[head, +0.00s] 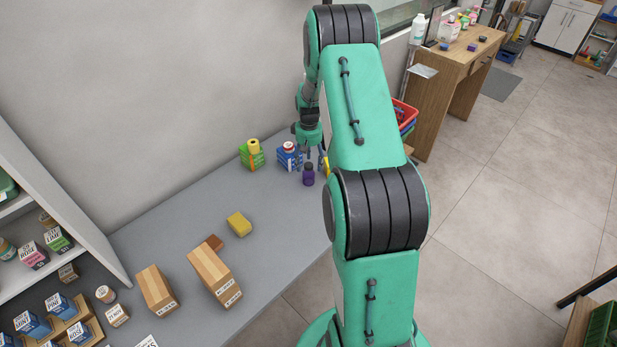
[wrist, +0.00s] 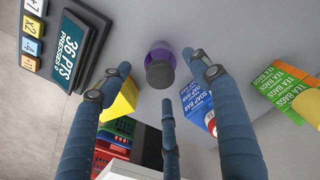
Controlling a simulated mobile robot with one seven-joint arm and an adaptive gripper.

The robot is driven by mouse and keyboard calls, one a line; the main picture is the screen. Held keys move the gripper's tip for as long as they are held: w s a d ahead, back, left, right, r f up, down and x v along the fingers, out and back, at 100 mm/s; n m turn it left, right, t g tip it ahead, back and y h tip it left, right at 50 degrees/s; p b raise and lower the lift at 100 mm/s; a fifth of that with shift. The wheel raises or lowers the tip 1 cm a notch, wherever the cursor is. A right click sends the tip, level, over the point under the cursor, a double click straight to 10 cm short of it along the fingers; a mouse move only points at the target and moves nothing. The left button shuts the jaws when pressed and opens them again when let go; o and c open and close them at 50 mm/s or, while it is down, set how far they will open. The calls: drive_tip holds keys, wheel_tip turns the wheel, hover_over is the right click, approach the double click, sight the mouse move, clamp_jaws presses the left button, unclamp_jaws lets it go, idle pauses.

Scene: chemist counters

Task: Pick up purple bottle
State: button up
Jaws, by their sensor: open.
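The purple bottle (head: 308,175) stands on the grey counter (head: 180,210), in front of a blue box. It has a dark cap, and in the wrist view the bottle (wrist: 160,56) shows from above. My gripper (head: 316,158) is over the counter near the bottle, partly hidden behind my arm in the head view. In the wrist view its blue fingers (wrist: 166,85) are spread. Two fingers lie to either side of the bottle and one lies below it in the picture. The fingers appear apart from the bottle, and nothing is between them in a hold.
A blue soap bar box (wrist: 194,105) stands close beside the bottle, with a green tea bags box (wrist: 285,85) farther right. A yellow item (wrist: 120,103) and a dark keyed device (wrist: 75,45) are on the left. A yellow sponge (head: 239,223) lies on open counter.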

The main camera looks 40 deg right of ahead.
sight(308, 174)
drive_tip(key=shift+f, duration=1.1)
drive_tip(key=shift+f, duration=0.1)
drive_tip(key=shift+a+f+b, duration=0.15)
drive_tip(key=shift+f+b, duration=0.3)
drive_tip(key=shift+f, duration=2.05)
drive_tip(key=c, duration=1.2)
